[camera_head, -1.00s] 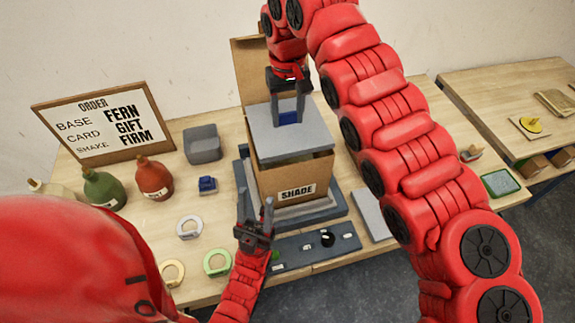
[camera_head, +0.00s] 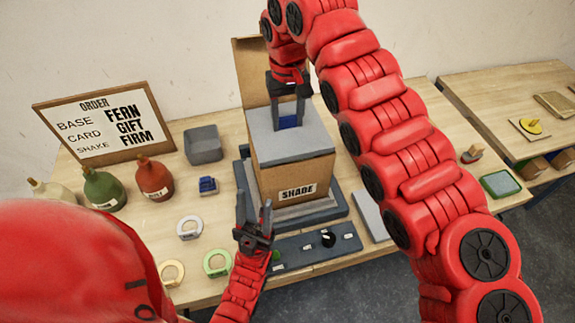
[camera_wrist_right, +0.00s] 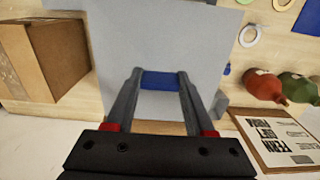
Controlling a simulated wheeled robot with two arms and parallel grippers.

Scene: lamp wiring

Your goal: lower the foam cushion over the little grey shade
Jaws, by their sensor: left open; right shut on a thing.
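The grey foam cushion (camera_head: 270,140) is a flat slab with a blue grip block (camera_head: 289,121) on top. It sits level at the mouth of the open cardboard box labelled SHADE (camera_head: 290,180). My right gripper (camera_head: 288,112) is shut on the blue block, which also shows between its fingers in the right wrist view (camera_wrist_right: 160,80). The cushion fills most of that wrist view (camera_wrist_right: 150,30). The little grey shade is hidden, so I cannot tell whether the cushion touches it. My left gripper (camera_head: 254,212) is open and empty in front of the box's left corner.
The box's raised flap (camera_head: 252,75) stands behind the cushion. A grey bin (camera_head: 203,145), a small blue block (camera_head: 208,185), several rings and bottles (camera_head: 154,178) lie to the left. A control panel (camera_head: 300,248) lies in front. An order board (camera_head: 100,122) stands at back left.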

